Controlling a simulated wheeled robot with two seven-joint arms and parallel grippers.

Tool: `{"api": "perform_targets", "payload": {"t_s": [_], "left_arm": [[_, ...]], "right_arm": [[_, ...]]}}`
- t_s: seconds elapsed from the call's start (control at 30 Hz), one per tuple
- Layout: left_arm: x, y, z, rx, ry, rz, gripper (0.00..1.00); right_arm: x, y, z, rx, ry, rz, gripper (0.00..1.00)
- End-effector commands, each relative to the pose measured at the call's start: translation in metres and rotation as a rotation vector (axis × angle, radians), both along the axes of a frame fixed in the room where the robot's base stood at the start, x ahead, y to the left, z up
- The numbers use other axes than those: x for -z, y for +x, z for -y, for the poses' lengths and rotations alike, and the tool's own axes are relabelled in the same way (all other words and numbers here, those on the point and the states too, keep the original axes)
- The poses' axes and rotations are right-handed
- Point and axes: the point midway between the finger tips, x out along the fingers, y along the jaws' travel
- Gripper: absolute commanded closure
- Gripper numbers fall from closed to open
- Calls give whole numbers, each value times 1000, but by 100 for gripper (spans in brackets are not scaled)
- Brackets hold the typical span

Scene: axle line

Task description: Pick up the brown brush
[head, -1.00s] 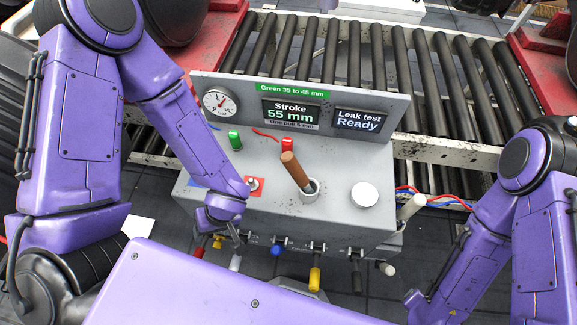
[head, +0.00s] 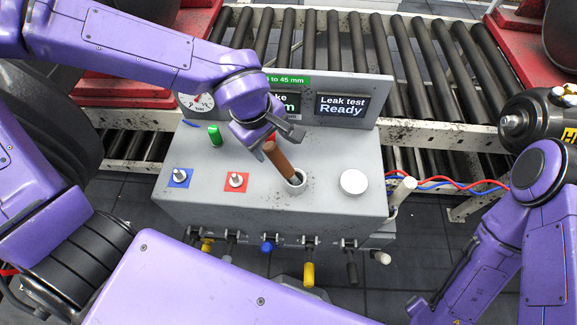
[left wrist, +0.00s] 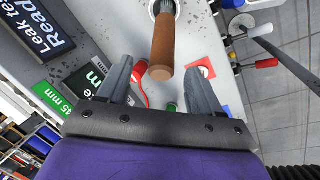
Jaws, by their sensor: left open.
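The brown brush (head: 281,163) stands tilted in a small round holder (head: 297,182) on top of the grey test console. Its handle leans up and to the left, and the bristles are mostly hidden in the holder. My left gripper (head: 277,134) is open at the upper end of the handle. In the left wrist view the brush handle (left wrist: 164,42) points toward the gap between the two open fingers (left wrist: 157,66), with nothing clamped. My right arm is at the right, but I cannot make out its gripper.
The console (head: 330,205) carries a back panel with gauge and screens, a green button (head: 214,135), a blue-based switch (head: 180,177), a red-based switch (head: 236,181) and a white round knob (head: 353,182). Coloured handles line its front. A roller conveyor (head: 410,80) runs behind.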

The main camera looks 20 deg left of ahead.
Motion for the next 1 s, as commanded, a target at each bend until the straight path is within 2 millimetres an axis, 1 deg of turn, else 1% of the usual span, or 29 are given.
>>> {"api": "perform_targets", "payload": {"t_s": [0.03, 0.23, 0.4, 0.43, 0.53, 0.73, 0.77, 0.8, 0.87, 0.9, 0.93, 0.97, 1.0], "left_arm": [[12, 2, 1, 2, 5, -3, 35], [36, 6, 4, 4, 5, -2, 35], [69, 9, 8, 4, 7, -2, 35], [73, 10, 9, 5, 7, -1, 35], [79, 12, 10, 3, 3, 1, 35], [79, 12, 10, 2, 2, 2, 35], [79, 12, 10, 2, 2, 2, 41], [79, 12, 10, 2, 2, 2, 54], [79, 12, 10, 2, 2, 2, 74], [79, 12, 10, 2, 2, 2, 87], [79, 12, 10, 2, 2, 2, 94], [79, 12, 10, 2, 2, 2, 94], [79, 12, 10, 2, 2, 2, 99]], "right_arm": [[4, 0, 0, 0, 0, 0, 35], [8, 0, 0, 0, -1, 1, 35], [17, 0, 0, 0, 0, 0, 35], [18, 0, 0, 0, 0, 0, 35], [19, 0, 0, 0, 0, 0, 35], [18, 0, 0, 0, 0, 0, 35], [18, 0, 0, 0, 0, 0, 35], [18, 0, 0, 0, 0, 0, 35], [18, 0, 0, 0, 0, 0, 35], [18, 0, 0, 0, 0, 0, 35], [18, 0, 0, 0, 0, 0, 35], [18, 0, 0, 0, 0, 0, 35], [18, 0, 0, 0, 0, 0, 35]]}}
